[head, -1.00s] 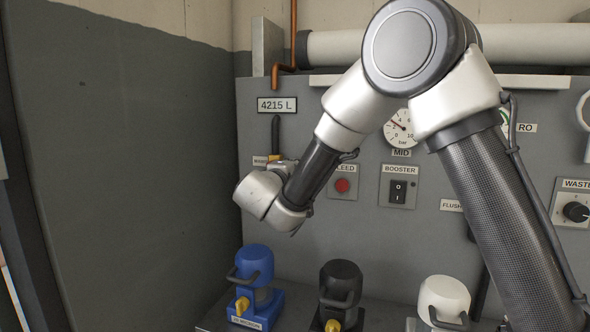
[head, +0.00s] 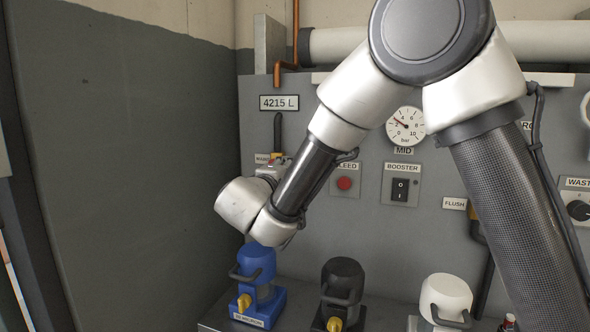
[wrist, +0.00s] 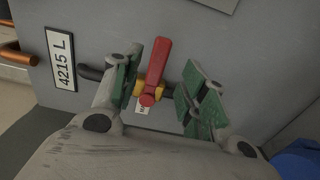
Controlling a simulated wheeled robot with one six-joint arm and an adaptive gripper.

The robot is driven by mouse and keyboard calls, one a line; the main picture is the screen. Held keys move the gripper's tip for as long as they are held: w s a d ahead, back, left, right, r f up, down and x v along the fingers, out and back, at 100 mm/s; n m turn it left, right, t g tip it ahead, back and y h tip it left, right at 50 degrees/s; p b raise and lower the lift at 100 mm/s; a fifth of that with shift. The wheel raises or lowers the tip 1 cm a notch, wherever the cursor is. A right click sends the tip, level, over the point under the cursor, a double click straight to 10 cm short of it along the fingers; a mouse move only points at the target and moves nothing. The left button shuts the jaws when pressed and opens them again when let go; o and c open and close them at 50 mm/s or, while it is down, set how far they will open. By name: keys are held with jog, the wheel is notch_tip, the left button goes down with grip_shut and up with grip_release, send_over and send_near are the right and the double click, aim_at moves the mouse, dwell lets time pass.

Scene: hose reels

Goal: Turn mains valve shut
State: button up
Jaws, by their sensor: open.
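The mains valve has a red lever handle (wrist: 156,68) on a yellow body, fitted on a dark pipe, in the wrist view. The lever lies across the pipe line there. My gripper (wrist: 162,88) is open, with one green-padded finger on each side of the red handle; I see no clear contact. A white label below the valve is partly hidden. In the head view only a bit of the valve (head: 279,155) shows, beside its partly covered label, and my wrist hides most of my gripper.
A 4215 L sign (head: 279,103) is above the valve. The red bleed button (head: 344,183) and booster switch (head: 400,189) are to the right. Blue (head: 257,280), black (head: 342,290) and white (head: 445,298) pump-like units stand below. A bare grey wall is at left.

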jog(key=v, duration=0.5)
jog(key=s+d+f+n+g+h, duration=0.2)
jog(key=d+f+g, duration=0.3)
jog(key=d+f, duration=0.2)
jog(key=s+d+f+m+g+y, duration=0.3)
jog(key=s+d+g, duration=0.6)
jog(key=d, duration=0.7)
jog(key=s+d+r+m+t+y, duration=0.1)
jog(key=s+d+r+m+y, duration=0.1)
jog(key=s+d+m, duration=0.4)
jog(key=s+d+r+m+y, duration=0.2)
jog(key=s+d+m, duration=0.4)
jog(key=s, duration=0.6)
jog(key=shift+d+t+y, duration=0.4)
jog(key=shift+d+y, duration=0.4)
jog(key=shift+y, duration=0.1)
